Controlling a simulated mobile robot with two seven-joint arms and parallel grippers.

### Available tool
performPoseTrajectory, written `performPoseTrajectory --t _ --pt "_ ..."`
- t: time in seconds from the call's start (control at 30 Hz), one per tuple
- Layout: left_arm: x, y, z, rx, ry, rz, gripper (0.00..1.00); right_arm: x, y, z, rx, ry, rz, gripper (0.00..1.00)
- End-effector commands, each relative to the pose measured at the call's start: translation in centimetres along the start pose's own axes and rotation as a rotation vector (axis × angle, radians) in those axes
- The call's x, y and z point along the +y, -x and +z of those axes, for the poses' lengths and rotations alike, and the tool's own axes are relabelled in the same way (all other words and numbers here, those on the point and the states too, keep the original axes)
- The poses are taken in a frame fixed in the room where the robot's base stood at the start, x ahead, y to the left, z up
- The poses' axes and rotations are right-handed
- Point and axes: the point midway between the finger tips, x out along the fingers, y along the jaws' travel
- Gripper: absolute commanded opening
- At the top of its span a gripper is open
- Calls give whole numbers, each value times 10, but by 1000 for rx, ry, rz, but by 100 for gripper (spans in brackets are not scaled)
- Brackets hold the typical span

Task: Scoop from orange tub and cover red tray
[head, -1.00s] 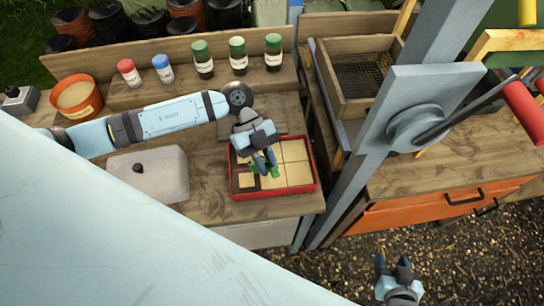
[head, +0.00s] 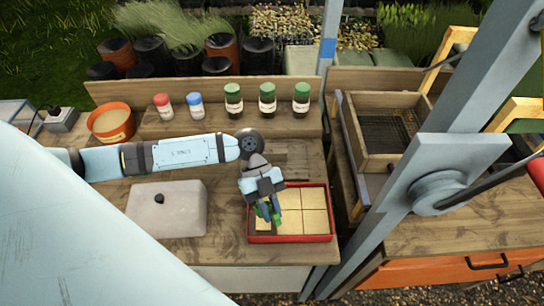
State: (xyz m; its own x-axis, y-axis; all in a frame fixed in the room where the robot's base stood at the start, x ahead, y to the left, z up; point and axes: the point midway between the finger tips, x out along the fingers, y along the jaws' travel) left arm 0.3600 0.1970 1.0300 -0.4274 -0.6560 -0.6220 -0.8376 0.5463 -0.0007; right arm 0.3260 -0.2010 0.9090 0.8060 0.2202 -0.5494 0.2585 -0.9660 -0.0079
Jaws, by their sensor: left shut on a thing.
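The orange tub (head: 115,136) stands at the back left of the bench, with pale tan material inside. The red tray (head: 290,239) lies on the bench at centre right. Its right and middle cells hold flat, sand-coloured fill, while its left part is mostly hidden under my gripper. My left gripper (head: 267,208) points down over the tray's left side. It is shut on a small green thing (head: 275,217), perhaps a scoop, mostly hidden by the fingers. I cannot tell whether it touches the fill. My right gripper is out of view.
A pale grey lidded box (head: 168,222) sits left of the tray. Red-capped (head: 163,107), blue-capped (head: 195,106) and green-capped bottles (head: 267,100) line the back shelf. A wooden sieve box (head: 390,165) and a grey-blue post (head: 430,150) stand right.

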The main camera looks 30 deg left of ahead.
Motion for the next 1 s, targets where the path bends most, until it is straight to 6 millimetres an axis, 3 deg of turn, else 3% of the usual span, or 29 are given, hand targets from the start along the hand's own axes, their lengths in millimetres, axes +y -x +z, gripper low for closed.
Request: performPoseTrajectory --t 1.0 --pt "-57 -18 -15 1 -1 0 0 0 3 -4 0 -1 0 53"
